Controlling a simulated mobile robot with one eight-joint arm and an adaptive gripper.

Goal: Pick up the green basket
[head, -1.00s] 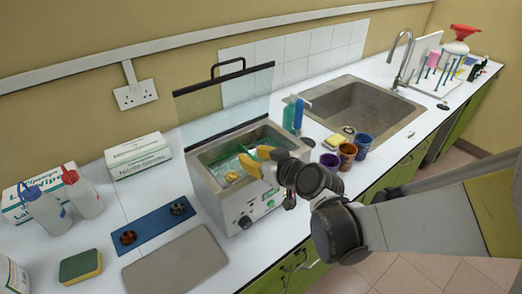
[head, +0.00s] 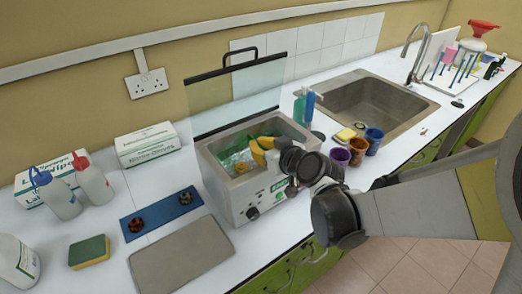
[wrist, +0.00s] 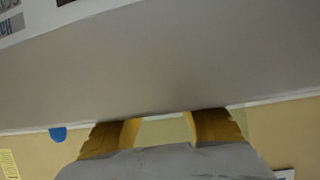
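The green basket (head: 238,161) shows in the head view as a small green patch inside the open metal bath (head: 223,191). Much of it is hidden by the bath's walls and by my gripper. My gripper (head: 254,152) has yellow fingers and is over the bath opening, beside the green patch. In the wrist view my gripper (wrist: 160,118) has its two fingers apart, with nothing seen between them but a pale background. The basket cannot be made out in the wrist view, where a plain grey surface fills much of the picture.
A raised glass lid (head: 235,95) stands behind the bath. Purple, brown and blue cups (head: 357,151) stand at its right, near the sink (head: 375,105). At its left lie a blue holder (head: 161,214), a grey plate (head: 182,257) and a sponge (head: 89,252).

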